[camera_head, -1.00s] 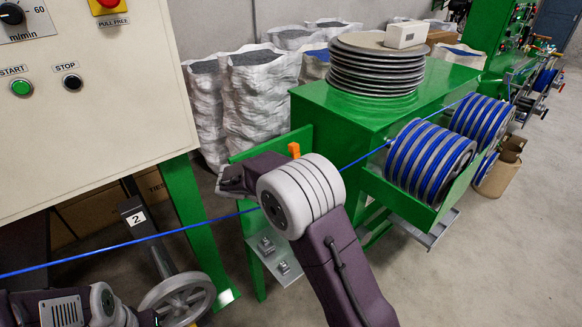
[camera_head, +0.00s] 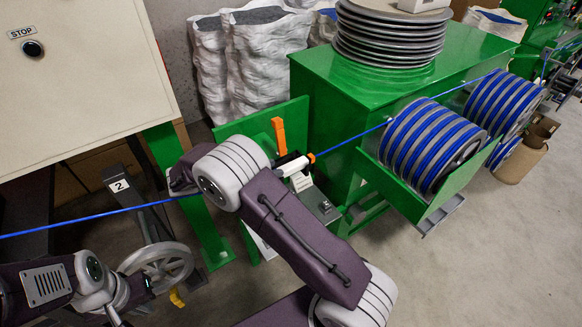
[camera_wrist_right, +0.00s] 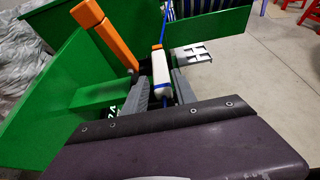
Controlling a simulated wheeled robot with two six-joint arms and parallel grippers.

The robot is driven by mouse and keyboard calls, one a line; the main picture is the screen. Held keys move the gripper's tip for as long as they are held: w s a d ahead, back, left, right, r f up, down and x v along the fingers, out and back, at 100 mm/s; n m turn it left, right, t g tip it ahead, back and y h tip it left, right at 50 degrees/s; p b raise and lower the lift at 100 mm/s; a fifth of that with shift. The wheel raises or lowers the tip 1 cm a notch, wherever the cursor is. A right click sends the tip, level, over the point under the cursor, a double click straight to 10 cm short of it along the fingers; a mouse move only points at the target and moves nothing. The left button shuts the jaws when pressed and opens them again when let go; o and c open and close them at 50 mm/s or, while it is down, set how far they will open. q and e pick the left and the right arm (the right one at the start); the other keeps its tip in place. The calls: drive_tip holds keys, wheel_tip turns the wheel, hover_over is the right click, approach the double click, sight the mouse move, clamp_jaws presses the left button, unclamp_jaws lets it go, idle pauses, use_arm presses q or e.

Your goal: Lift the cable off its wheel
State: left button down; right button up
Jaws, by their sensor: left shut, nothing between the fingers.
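The taut blue cable (camera_head: 100,218) runs from the left edge, behind my right arm, and on toward the spools. A grey spoked wheel (camera_head: 158,268) stands below the cable at lower left; a gap shows between cable and rim in the head view. My left gripper (camera_head: 147,287) is shut and empty at the wheel's lower left. My right gripper is hidden behind its arm in the head view. In the right wrist view my right gripper (camera_wrist_right: 163,88) is open, its grey fingers either side of a white cylinder (camera_wrist_right: 159,66) on the cable; contact is unclear.
An orange lever (camera_head: 279,136) stands beside the white cylinder on a green stand. The green machine (camera_head: 325,110) with blue-wound spools (camera_head: 425,150) is at right. A cream control panel (camera_head: 85,75) fills the upper left. Floor is clear at lower right.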

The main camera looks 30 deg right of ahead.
sight(289, 166)
drive_tip(key=p+x, duration=0.1)
drive_tip(key=x, duration=0.7)
drive_tip(key=shift+r, duration=0.1)
drive_tip(key=shift+a, duration=0.15)
drive_tip(key=shift+c, duration=1.2)
clamp_jaws()
